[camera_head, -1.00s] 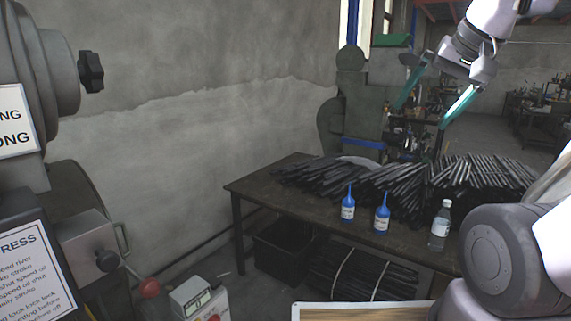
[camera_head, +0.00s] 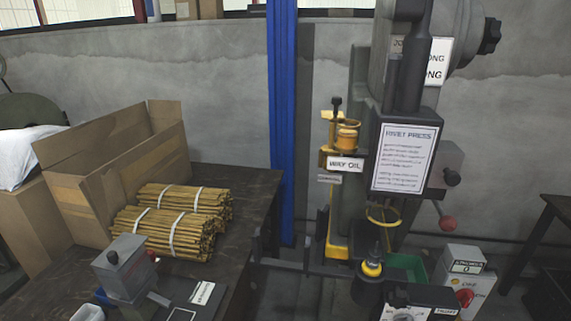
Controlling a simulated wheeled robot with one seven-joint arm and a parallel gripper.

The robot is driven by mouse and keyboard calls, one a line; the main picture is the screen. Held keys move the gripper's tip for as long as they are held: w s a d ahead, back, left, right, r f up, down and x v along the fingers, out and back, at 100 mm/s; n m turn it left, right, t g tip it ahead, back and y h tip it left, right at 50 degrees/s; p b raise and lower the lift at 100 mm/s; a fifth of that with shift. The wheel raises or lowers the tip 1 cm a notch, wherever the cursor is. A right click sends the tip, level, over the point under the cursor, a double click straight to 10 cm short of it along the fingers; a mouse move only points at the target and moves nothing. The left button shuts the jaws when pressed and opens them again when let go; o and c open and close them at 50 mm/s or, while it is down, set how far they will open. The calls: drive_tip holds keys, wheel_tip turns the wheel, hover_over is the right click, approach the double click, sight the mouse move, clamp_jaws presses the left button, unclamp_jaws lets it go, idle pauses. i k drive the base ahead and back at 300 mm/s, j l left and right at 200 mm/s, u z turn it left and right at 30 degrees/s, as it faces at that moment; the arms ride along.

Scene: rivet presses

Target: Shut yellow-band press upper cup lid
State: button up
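The rivet press (camera_head: 400,120) stands right of centre against the wall, with a white RIVET PRESS sign on its front. A small amber-yellow upper cup (camera_head: 347,137) sits on its left side, above a WAY OIL label (camera_head: 345,164). A thin upright piece with a dark top (camera_head: 336,108) stands beside the cup's rim. The lid's exact position is too small to tell. Lower down are a yellow ring (camera_head: 383,216) and a yellow-banded black part (camera_head: 372,266). My gripper is not in view now.
A dark table at left holds an open cardboard box (camera_head: 120,165), bundled yellow rods (camera_head: 175,225) and a small grey device (camera_head: 125,268). A blue column (camera_head: 282,120) stands left of the press. A control box with a red knob (camera_head: 463,290) sits at lower right.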

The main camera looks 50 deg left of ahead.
sight(334, 115)
drive_tip(key=k+u, duration=0.2)
drive_tip(key=u, duration=1.65)
drive_tip(key=i, duration=0.1)
